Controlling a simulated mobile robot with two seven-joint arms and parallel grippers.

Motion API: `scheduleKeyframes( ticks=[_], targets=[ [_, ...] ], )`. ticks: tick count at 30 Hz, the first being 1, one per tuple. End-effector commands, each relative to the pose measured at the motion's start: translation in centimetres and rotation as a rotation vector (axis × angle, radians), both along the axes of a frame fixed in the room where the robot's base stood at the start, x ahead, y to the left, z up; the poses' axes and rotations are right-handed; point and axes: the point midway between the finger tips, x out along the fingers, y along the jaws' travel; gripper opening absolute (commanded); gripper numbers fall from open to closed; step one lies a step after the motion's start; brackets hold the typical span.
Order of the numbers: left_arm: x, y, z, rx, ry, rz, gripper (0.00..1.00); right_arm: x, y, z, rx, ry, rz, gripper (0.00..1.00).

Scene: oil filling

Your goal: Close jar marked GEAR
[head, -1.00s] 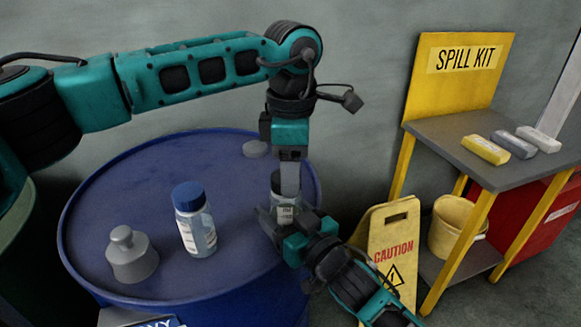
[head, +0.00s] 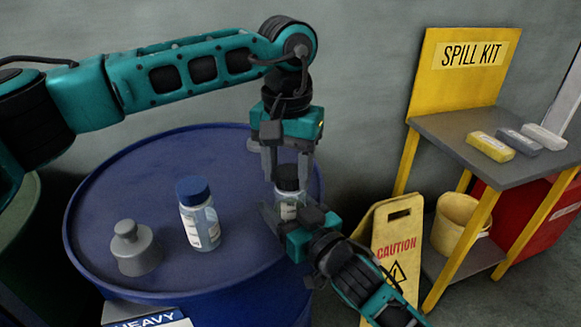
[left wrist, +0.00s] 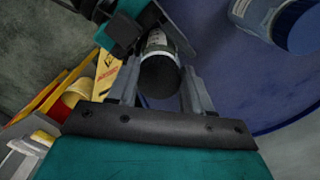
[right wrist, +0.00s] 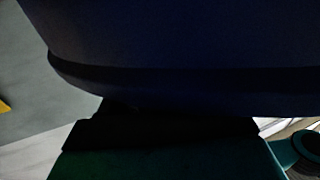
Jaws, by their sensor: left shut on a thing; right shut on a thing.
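A small clear jar with a white label (head: 288,211) stands at the right side of the blue drum top. The label is too small to read for sure. A black lid (head: 287,178) is on top of the jar; it also shows in the left wrist view (left wrist: 159,78). My left gripper (head: 286,174) points down from above and is shut on the lid, a finger on each side. My right gripper (head: 272,217) comes in from the front right and is shut on the jar's body, partly hiding it. The right wrist view is mostly dark.
A blue-capped bottle (head: 198,215) and a grey weight-like piece (head: 135,250) stand on the drum (head: 110,205). A grey disc lies behind the left gripper. A yellow caution sign (head: 392,250) and the spill kit stand (head: 445,135) are at the right.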

Motion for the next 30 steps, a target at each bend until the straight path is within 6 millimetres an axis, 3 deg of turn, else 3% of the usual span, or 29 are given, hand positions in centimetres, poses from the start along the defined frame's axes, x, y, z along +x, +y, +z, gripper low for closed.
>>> scheduleKeyframes(
  ticks=[2,6,7,14,23,30],
  targets=[
    [0.0,0.1,0.0,0.000,0.000,-0.097,0.22,0.0,0.0,-0.1,-0.002,0.002,-0.001,0.00],
    [0.0,0.1,0.0,0.000,-0.001,-0.084,0.22,0.0,0.0,-0.1,-0.002,0.002,-0.001,0.00],
    [0.0,0.1,0.0,0.000,-0.001,-0.083,0.52,0.0,0.0,-0.1,-0.002,0.002,-0.001,0.00],
    [0.0,0.1,0.0,0.000,-0.001,-0.082,0.74,0.0,0.0,-0.1,-0.002,0.002,-0.001,0.00],
    [0.1,0.1,0.2,0.000,-0.001,-0.081,0.75,0.0,0.0,-0.1,-0.001,0.002,-0.001,0.00],
    [0.1,0.0,2.9,0.000,-0.003,-0.080,0.75,0.0,0.0,-0.1,-0.001,0.002,-0.001,0.00]
  ],
)
